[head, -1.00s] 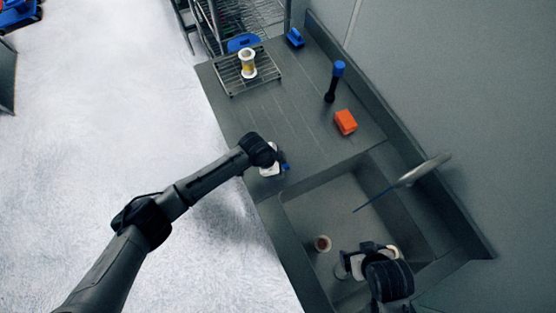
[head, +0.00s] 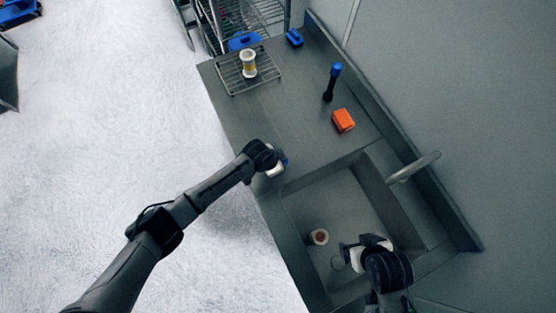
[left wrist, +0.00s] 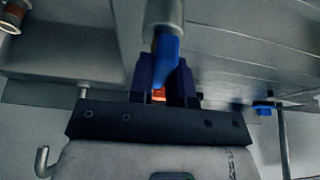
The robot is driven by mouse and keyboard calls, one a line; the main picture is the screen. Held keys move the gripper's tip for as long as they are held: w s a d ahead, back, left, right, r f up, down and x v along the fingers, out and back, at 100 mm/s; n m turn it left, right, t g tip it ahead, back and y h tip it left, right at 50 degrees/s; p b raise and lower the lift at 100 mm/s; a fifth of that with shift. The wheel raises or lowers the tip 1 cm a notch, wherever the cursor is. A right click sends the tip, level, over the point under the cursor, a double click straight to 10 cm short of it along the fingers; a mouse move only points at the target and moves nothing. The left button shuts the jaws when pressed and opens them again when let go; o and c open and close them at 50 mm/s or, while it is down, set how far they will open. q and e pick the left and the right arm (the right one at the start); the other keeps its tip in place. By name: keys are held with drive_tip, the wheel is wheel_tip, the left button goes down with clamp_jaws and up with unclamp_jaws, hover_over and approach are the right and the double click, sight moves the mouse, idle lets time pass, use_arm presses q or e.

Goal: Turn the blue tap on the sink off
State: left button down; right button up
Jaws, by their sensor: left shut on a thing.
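In the left wrist view the blue tap handle (left wrist: 166,58) sits below a grey metal pipe (left wrist: 163,14). My left gripper (left wrist: 163,85) is shut on it, with a dark finger on each side. In the head view my left gripper (head: 281,161) is at the front edge of the counter beside the sink (head: 325,196), and largely hides the handle. The curved faucet spout (head: 413,167) reaches over the sink from the back wall, with no water stream visible. My right gripper (head: 344,256) is low over the sink; its jaw opening is unclear.
A cup with a reddish-brown inside (head: 319,237) stands in the sink. An orange block (head: 343,120) and a blue-topped dark brush (head: 332,83) are on the counter. A wire rack (head: 262,73) holds a white and yellow container (head: 248,64). The counter's middle is clear.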

use_arm(q)
drive_tip(key=c, duration=1.1)
unclamp_jaws()
drive_tip(key=shift+o, duration=0.2)
drive_tip(key=v, duration=1.3)
drive_tip(key=shift+r, duration=0.4)
drive_tip(key=shift+a, duration=0.15)
